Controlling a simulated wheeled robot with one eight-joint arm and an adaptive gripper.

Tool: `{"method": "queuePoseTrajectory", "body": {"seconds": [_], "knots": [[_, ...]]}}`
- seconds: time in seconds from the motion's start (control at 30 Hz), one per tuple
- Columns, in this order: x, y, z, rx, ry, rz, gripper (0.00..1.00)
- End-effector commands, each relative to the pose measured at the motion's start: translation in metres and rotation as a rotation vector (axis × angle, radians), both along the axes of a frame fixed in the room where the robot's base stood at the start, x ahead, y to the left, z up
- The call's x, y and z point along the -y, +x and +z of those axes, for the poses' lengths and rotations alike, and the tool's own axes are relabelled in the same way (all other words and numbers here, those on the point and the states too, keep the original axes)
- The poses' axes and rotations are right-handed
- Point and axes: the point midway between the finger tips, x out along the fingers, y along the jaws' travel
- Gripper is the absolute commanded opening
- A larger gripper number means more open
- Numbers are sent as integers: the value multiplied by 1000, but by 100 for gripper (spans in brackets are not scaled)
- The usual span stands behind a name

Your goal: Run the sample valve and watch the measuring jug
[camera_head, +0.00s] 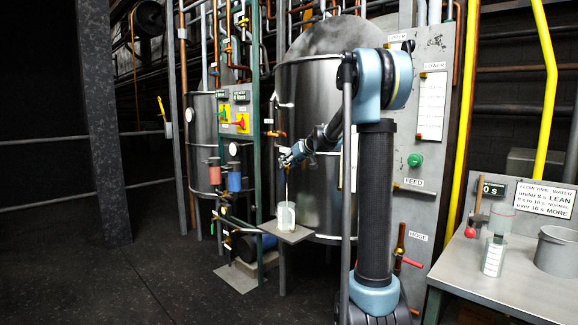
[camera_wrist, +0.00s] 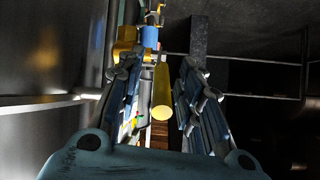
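My gripper (camera_head: 292,155) is at the front of the large steel tank (camera_head: 310,95), above the measuring jug. In the wrist view its two fingers (camera_wrist: 162,85) stand apart, with a yellow rounded bar (camera_wrist: 162,105), perhaps the sample valve's handle, between them. A gap shows on its left; contact on its right is unclear. The valve body is hard to make out in the head view. A clear measuring jug (camera_head: 287,216) with pale contents stands upright on a small shelf (camera_head: 291,236). A thin brownish line runs down above it; I cannot tell whether it is liquid or pipe.
A panel (camera_head: 428,165) with a green button and a FEED label stands right of my arm. Floor at left is clear.

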Motion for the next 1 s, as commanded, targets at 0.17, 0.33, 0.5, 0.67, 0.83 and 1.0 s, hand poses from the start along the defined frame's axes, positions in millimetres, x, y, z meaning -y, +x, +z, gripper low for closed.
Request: {"method": "queuePoseTrajectory", "body": {"seconds": [0.17, 0.33, 0.5, 0.67, 0.83, 1.0], "knots": [[4, -5, 4, -1, -1, 0, 34], [17, -21, 16, -1, 0, -1, 34], [34, -42, 33, -2, 0, -2, 34], [49, -59, 47, -1, -1, -2, 34], [60, -71, 58, -2, 0, -2, 34], [64, -77, 62, -1, 1, -1, 34]]}}
